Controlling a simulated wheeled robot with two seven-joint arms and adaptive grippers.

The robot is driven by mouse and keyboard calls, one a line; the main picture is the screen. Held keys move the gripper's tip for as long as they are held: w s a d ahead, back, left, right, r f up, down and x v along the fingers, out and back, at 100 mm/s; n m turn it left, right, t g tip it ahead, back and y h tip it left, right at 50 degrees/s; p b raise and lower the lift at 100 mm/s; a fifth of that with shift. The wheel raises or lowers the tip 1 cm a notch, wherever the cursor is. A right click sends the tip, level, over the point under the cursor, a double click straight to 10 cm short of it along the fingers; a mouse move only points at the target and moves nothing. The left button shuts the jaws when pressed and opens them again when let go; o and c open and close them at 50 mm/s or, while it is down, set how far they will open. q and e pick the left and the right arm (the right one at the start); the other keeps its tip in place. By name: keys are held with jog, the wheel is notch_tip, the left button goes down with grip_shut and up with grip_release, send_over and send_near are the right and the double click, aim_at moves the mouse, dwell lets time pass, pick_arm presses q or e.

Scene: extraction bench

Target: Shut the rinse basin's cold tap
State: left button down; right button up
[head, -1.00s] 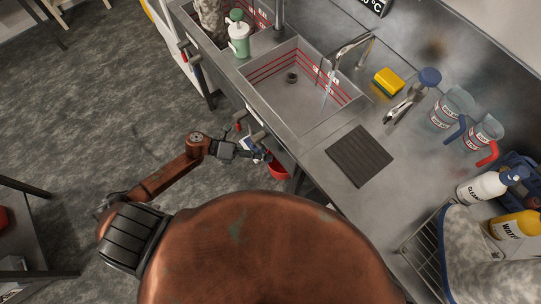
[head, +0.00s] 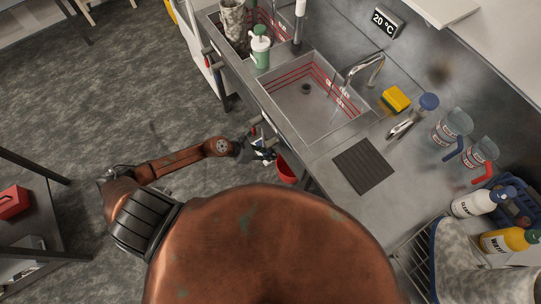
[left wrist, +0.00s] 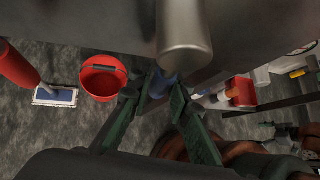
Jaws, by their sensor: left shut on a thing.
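The rinse basin (head: 310,98) is a steel sink with red lines on its inner walls. Its curved spout (head: 364,66) hangs over it; I cannot tell clearly whether water runs now. Small taps stick out from the bench front below the basin. My left gripper (head: 264,151) is low at this front. In the left wrist view, its green fingers (left wrist: 154,90) are shut on the blue cold tap handle (left wrist: 163,84), just under a grey metal cylinder (left wrist: 184,42). The fingers partly hide the handle. My right gripper is out of view.
A red bucket (head: 287,171) stands on the floor close to my left gripper. A red cylindrical part (left wrist: 16,66) juts in at the wrist view's left. A sponge (head: 396,99), jugs and bottles stand on the bench. The floor at left is open.

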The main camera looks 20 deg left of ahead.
pick_arm(q)
jog(key=shift+w+a+r+m+y+p, duration=0.1)
jog(key=shift+w+a+m+y+p, duration=0.35)
jog(key=shift+p, duration=0.6)
jog(key=shift+s+a+t+y+p, duration=0.15)
jog(key=shift+t+y+p, duration=0.1)
jog(key=shift+t+p, duration=0.15)
jog(key=shift+f, duration=0.2)
jog(key=c, duration=1.8)
grip_release()
jog(key=shift+o, duration=0.2)
jog(key=shift+a+r, duration=0.1)
jog(key=v, duration=1.1)
jog(key=shift+s+r, duration=0.2)
jog(key=shift+r, duration=0.15)
